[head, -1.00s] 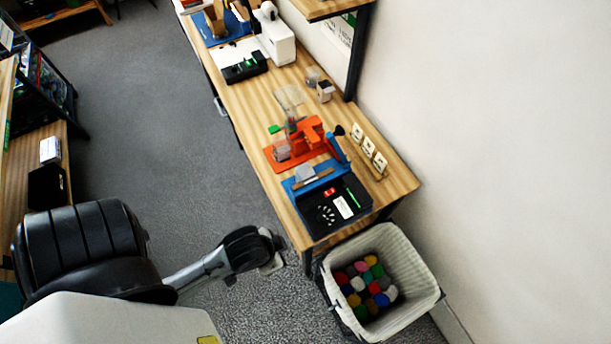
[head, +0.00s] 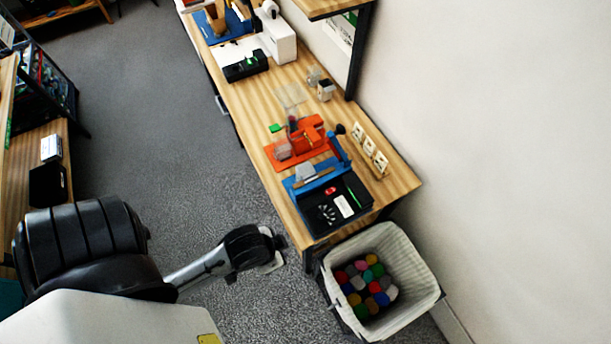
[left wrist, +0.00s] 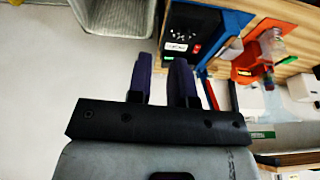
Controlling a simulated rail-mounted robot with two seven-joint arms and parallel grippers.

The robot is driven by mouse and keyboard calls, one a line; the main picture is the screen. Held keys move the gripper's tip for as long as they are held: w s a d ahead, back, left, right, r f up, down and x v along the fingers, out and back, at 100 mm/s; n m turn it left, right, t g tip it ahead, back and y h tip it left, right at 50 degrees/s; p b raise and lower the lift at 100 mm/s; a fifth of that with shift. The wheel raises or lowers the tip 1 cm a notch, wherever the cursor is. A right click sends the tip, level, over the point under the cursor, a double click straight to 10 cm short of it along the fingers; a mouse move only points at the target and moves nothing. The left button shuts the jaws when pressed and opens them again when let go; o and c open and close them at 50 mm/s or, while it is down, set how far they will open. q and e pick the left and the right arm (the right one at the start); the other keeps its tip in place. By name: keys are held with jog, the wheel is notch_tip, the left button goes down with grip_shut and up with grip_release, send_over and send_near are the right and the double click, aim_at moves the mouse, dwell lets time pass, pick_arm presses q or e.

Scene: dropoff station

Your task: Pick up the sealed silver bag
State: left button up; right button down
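A small silver-grey piece (head: 305,172), which looks like the silver bag, lies on the blue sealer (head: 318,180) at the near end of the wooden bench. It is too small to tell whether it is sealed. It shows partly in the left wrist view (left wrist: 231,52), beside the sealer's blue arm. My left gripper (head: 278,250) hangs over the floor, left of the bench's near corner and apart from the bag. In the left wrist view its two dark fingers (left wrist: 160,72) are apart with nothing between them. My right gripper is not in view.
An orange device (head: 305,140) stands behind the sealer, and white switches (head: 370,147) line the right edge. A lined bin (head: 412,292) with colourful items stands below. Grey floor (head: 180,130) is clear to the left.

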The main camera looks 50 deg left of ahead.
pick_arm(q)
jog(key=o, duration=1.4)
